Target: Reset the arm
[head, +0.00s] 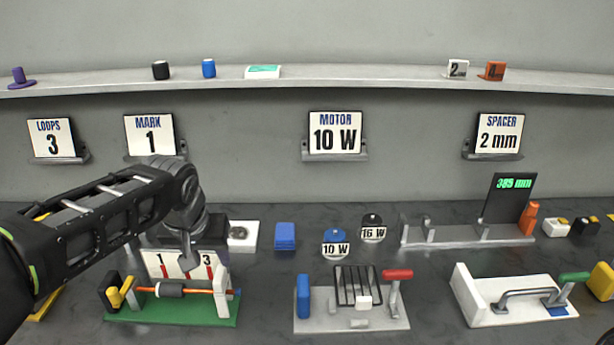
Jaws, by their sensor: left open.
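My left arm comes in from the left and bends down at the wrist. My left gripper (188,262) is open and points down, in front of the white card with numbers 1 and 3 (160,262) and over the back of the green-based fixture (220,311). That fixture carries a dark roller (171,289) on an orange rod. No object shows between the fingers, though they are small and partly dark in this view. I cannot tell whether they touch the card. My right gripper is not in view.
A grey fixture with a wire grid and red handle (397,274) stands at the middle front. A white fixture with a green handle (573,277) is to its right. Behind are 10 W (335,248) and 16 W (373,232) knobs, a blue block (285,236) and a measuring rail (465,241).

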